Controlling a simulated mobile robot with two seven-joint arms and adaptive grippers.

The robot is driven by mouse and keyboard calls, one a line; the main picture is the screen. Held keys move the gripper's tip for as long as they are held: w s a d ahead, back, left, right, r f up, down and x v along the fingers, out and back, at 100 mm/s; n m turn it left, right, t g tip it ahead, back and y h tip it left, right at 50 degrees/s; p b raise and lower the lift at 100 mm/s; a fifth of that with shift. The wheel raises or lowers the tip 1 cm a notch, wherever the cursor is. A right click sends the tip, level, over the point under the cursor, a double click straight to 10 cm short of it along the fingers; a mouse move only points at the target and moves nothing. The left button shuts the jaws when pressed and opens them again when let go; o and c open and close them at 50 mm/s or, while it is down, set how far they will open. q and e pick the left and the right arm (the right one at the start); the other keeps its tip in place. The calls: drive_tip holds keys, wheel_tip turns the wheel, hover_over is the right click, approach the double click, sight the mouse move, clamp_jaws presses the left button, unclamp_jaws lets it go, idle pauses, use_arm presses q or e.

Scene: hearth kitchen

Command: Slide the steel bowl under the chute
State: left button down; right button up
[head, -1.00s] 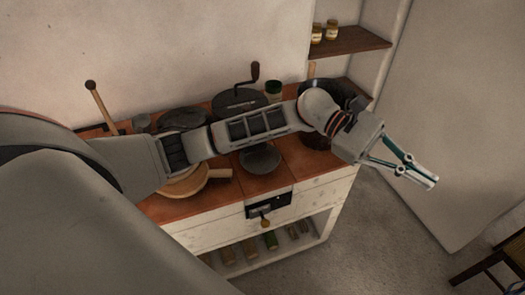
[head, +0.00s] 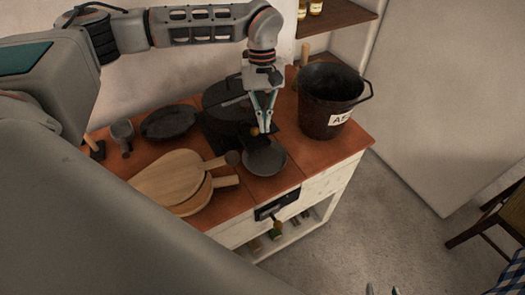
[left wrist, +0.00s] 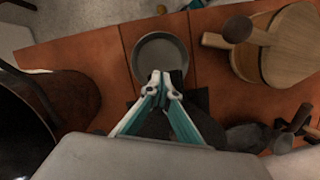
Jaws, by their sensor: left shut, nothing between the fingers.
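The steel bowl (head: 265,158) is a shallow dark grey round dish near the counter's front edge. My left gripper (head: 264,131) points down, shut and empty, at the bowl's mill-side rim. In the left wrist view its fingertips (left wrist: 163,80) overlap that rim; I cannot tell whether they touch. Only the tips of my right gripper (head: 382,290) show at the bottom edge.
Wooden boards (head: 170,180) lie left of the bowl, one handle close to it. A black bucket (head: 328,95) stands at the right. A dark oval pan (head: 169,122) and a grey cup (head: 122,132) are at the back left. Bare counter (head: 300,155) lies right of the bowl.

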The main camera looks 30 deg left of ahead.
use_arm(q)
hover_over(267, 163)
drive_tip(key=f, duration=0.9)
drive_tip(key=shift+a+f+b, duration=0.25)
drive_tip(key=shift+a+b, duration=0.05)
drive_tip(key=shift+a, duration=0.05)
drive_tip(key=shift+s+d+p, duration=0.35)
drive_tip(key=shift+s+d, duration=0.6)
drive_tip(key=shift+s, duration=0.25)
drive_tip(key=shift+s+d, duration=0.15)
drive_tip(key=shift+s, duration=0.1)
drive_tip(key=shift+s+d, duration=0.1)
